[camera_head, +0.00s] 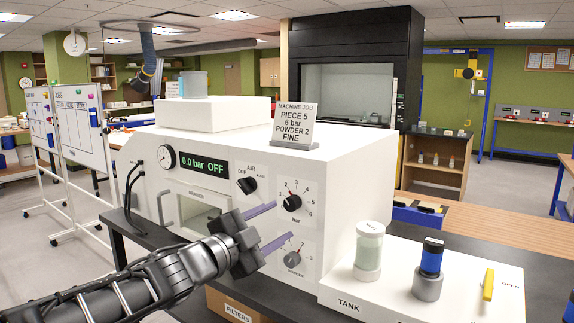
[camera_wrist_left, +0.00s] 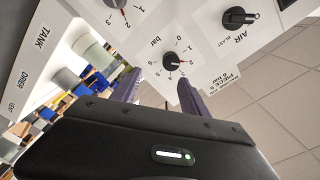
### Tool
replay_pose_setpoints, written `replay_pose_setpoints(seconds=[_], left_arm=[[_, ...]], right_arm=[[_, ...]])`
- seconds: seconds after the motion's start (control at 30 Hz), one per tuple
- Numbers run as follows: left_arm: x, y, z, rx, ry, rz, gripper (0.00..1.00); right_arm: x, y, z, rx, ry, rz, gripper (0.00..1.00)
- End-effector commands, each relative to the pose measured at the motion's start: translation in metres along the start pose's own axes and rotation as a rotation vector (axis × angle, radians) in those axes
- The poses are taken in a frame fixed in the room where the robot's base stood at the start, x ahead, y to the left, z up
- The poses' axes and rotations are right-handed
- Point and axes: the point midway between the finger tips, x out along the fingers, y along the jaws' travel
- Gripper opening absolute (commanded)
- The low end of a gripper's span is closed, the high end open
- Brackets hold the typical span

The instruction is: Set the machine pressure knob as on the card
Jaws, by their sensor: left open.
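The white machine has a black pressure knob (camera_head: 291,203) marked in bar, with numbers up to 6 around it; which number it points to is too small to tell. The knob also shows in the left wrist view (camera_wrist_left: 171,60), ahead of the gap between the fingers. My left gripper (camera_head: 283,220) is open and empty, its two purple fingers spread in front of the panel near the knob, apparently not touching it. The card (camera_head: 296,125) on top of the machine reads PIECE 5, 6 bar, POWDER 2, FINE. My right gripper is not in view.
The display (camera_head: 204,168) reads 0.0 bar OFF. The AIR knob (camera_head: 246,185) is above left of the pressure knob, the POWDER knob (camera_head: 292,258) below. A clear jar (camera_head: 368,250), a blue-and-black cylinder (camera_head: 431,259) and a yellow lever (camera_head: 488,284) stand on the white block at right.

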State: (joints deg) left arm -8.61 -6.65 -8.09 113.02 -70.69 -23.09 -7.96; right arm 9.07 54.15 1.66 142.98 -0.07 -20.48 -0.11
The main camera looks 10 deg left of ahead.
Motion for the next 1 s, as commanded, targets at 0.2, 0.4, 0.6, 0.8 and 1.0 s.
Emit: replay_pose_setpoints(seconds=[0.2,0.4,0.6,0.8,1.0], left_arm=[[-0.004,-0.018,0.008,-0.669,-0.029,-0.021,0.53],[-0.005,-0.018,0.009,-0.943,-0.026,-0.030,0.53],[-0.005,-0.018,0.009,-0.970,-0.025,-0.030,0.53],[-0.003,-0.018,0.009,-0.968,-0.025,-0.030,0.53],[0.013,-0.018,0.010,-0.966,-0.026,-0.027,0.53]], right_arm=[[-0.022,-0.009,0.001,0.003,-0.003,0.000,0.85],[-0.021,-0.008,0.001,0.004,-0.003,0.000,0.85],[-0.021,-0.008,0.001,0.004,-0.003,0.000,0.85],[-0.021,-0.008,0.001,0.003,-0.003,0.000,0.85],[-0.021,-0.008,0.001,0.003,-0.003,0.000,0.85]])
